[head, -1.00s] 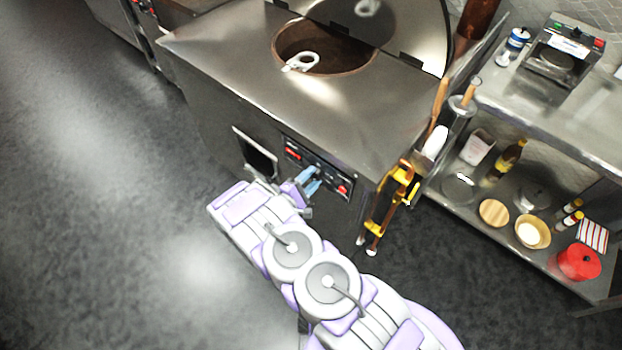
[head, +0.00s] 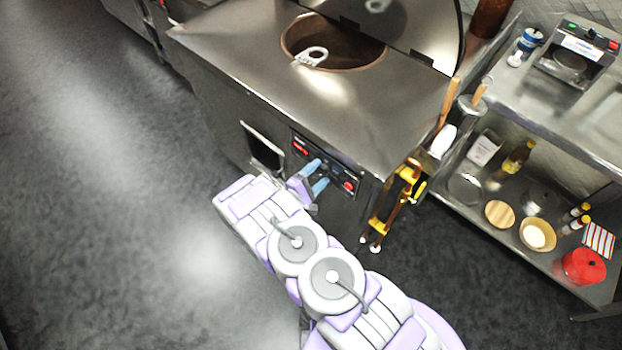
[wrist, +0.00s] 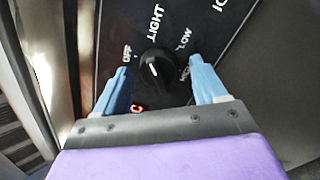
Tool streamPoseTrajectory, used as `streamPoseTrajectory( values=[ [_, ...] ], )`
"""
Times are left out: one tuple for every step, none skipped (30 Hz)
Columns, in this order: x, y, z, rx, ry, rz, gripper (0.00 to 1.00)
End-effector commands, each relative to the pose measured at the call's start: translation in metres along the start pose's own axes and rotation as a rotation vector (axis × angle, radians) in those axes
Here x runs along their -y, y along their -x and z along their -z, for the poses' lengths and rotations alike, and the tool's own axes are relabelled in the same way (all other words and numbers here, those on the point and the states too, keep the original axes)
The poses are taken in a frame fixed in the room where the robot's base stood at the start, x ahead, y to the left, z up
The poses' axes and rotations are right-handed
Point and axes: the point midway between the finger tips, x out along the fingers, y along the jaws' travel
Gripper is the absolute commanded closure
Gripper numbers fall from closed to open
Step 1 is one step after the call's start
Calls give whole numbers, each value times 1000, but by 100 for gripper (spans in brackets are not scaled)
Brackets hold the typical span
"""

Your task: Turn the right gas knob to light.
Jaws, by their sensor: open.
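A black gas knob (wrist: 157,70) with a white pointer line sits on a black panel in the wrist view. Labels OFF, LIGHT and LOW stand around it, and its pointer is near upright in the picture, between OFF and LIGHT. My gripper (wrist: 160,82) is open, with one blue finger on each side of the knob and gaps left to it. In the head view my gripper (head: 318,176) is at the control panel (head: 338,178) on the oven's front, and it hides the knob there.
The steel tandoor (head: 270,85) has an open round mouth on top. A shelf (head: 475,200) with bottles and bowls stands right. The floor at left is clear.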

Motion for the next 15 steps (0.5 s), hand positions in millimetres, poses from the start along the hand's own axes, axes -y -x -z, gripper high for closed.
streamPoseTrajectory(
  values=[
    [0,2,0,-1,0,-1,29],
    [-1,4,0,-2,0,-1,29],
    [-1,8,0,-2,0,-1,29],
    [-1,12,0,-2,0,-1,29],
    [-2,16,1,-3,0,-2,29],
    [-2,23,1,-4,0,-3,29],
    [-2,29,1,-4,1,-3,29],
    [-2,35,1,-5,0,-4,29],
    [-3,44,2,-5,0,-4,29],
    [-3,51,2,-6,0,-4,29],
    [-3,58,2,-6,-1,-4,29],
    [-3,67,2,-6,-1,-4,29],
    [-3,74,3,-6,-2,-4,29],
    [-3,80,2,-5,-2,-3,29],
    [-3,90,2,-6,-2,-3,29]
  ],
)
